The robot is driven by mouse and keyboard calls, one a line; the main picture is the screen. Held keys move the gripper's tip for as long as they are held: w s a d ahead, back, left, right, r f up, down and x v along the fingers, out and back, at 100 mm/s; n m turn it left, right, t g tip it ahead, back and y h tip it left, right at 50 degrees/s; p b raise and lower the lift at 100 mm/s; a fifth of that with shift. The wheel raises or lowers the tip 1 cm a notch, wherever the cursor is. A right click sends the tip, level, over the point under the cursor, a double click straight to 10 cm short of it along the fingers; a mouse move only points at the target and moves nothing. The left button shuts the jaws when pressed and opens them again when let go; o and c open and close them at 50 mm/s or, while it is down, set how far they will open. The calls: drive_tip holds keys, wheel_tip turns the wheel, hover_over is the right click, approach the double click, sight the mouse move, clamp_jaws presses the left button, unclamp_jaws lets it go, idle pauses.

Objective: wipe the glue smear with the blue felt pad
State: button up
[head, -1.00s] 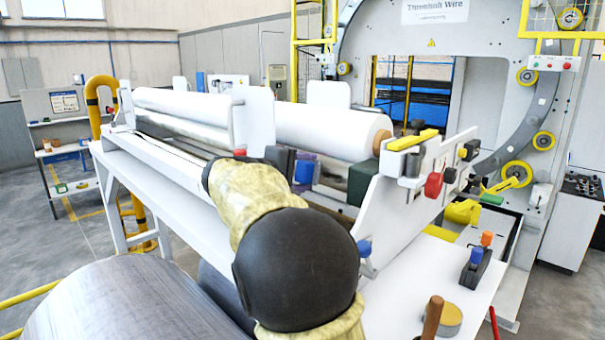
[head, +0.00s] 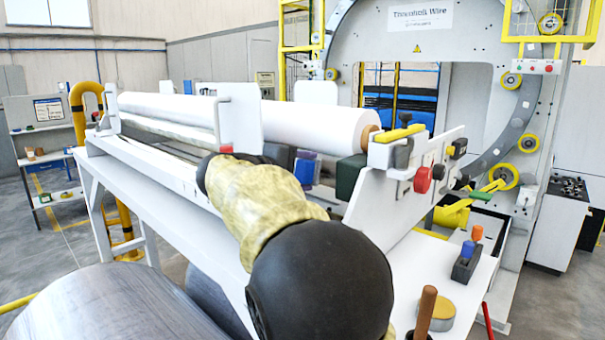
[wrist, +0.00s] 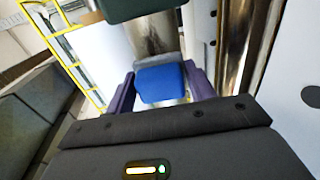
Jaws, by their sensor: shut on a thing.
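My gripper (wrist: 161,92) is shut on the blue felt pad (wrist: 160,80), with a purple finger on each side of it in the wrist view. The pad shows as a small blue patch (head: 304,172) beyond my forearm in the head view. A brown, dark streak (wrist: 147,36), which looks like the glue smear, lies on a pale surface just above the pad in the wrist view. I cannot tell whether the pad touches that surface. My arm hides the smear in the head view.
A white roll (head: 310,124) lies along the white machine frame (head: 405,200). A dark green block (head: 351,177) stands right of the pad. A holder with blue and orange pieces (head: 467,262), a yellow-topped tin (head: 436,312) and a wooden handle (head: 425,312) stand on the near right shelf.

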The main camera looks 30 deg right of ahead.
sight(341, 178)
drive_tip(key=shift+s+d+f+b, duration=0.1)
drive_tip(key=shift+s+d+b, duration=0.25)
drive_tip(key=shift+s+b, duration=0.3)
drive_tip(key=shift+s+d+f+b, duration=0.1)
drive_tip(key=shift+s+d+b, duration=0.25)
drive_tip(key=shift+s+b, duration=0.3)
drive_tip(key=shift+s+d+r, duration=0.1)
drive_tip(key=shift+s+r, duration=0.1)
drive_tip(key=shift+s, duration=0.15)
drive_tip(key=shift+s+d+f+b, duration=0.15)
drive_tip(key=shift+s+d+b, duration=0.05)
drive_tip(key=shift+s+b, duration=0.2)
drive_tip(key=shift+s+d+b, duration=0.25)
drive_tip(key=shift+s+b, duration=0.2)
drive_tip(key=shift+s, duration=0.1)
drive_tip(key=shift+s+d+b, duration=0.2)
drive_tip(key=shift+s+b, duration=0.2)
drive_tip(key=shift+s, duration=0.15)
drive_tip(key=shift+s+d, duration=0.1)
drive_tip(key=shift+s, duration=0.1)
drive_tip(key=shift+b, duration=0.3)
drive_tip(key=shift+w, duration=0.1)
